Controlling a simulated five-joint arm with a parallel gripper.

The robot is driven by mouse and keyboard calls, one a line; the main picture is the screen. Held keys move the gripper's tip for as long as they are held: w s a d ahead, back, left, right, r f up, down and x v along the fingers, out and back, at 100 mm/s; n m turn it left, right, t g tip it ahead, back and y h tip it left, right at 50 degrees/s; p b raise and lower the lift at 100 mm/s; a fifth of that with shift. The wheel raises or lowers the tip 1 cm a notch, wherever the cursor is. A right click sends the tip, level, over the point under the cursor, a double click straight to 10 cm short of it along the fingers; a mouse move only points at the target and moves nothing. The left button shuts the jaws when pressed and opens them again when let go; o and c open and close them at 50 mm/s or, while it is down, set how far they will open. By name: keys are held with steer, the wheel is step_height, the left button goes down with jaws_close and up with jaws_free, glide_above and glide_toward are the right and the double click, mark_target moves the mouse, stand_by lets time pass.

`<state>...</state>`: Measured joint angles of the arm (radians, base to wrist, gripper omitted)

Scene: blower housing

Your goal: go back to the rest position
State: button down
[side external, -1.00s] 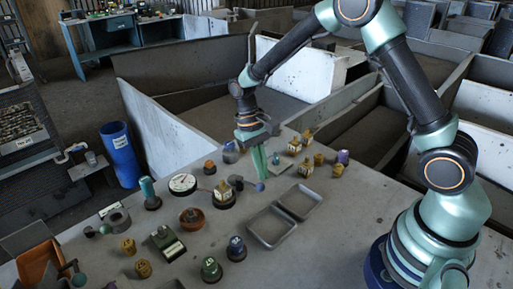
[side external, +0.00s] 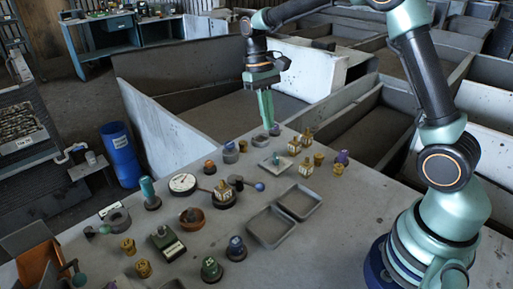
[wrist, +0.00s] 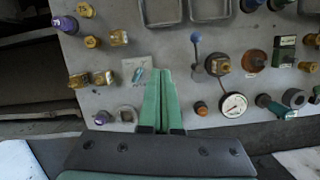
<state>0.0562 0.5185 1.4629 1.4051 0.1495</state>
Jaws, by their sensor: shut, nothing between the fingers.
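My gripper (side external: 267,108) has slim green fingers that point down above the far edge of the grey table (side external: 330,225) in the side view. In the wrist view my gripper (wrist: 160,75) shows its two fingers side by side with their tips together. Nothing is between them. The fingertips are apart from the things on the table. In the wrist view they overlap the lower edge of a small pale plate (wrist: 134,74).
Two grey trays (side external: 285,215) lie mid-table. Grey-walled bins (side external: 190,75) lie beyond the table. A blue barrel (side external: 121,153) stands on the floor at left.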

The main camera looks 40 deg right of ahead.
steer(key=s+a+r+n+t, duration=0.2)
steer(key=s+r+t, duration=0.6)
steer(key=s, duration=0.5)
steer(key=shift+s+a, duration=0.2)
steer(key=shift+s, duration=0.15)
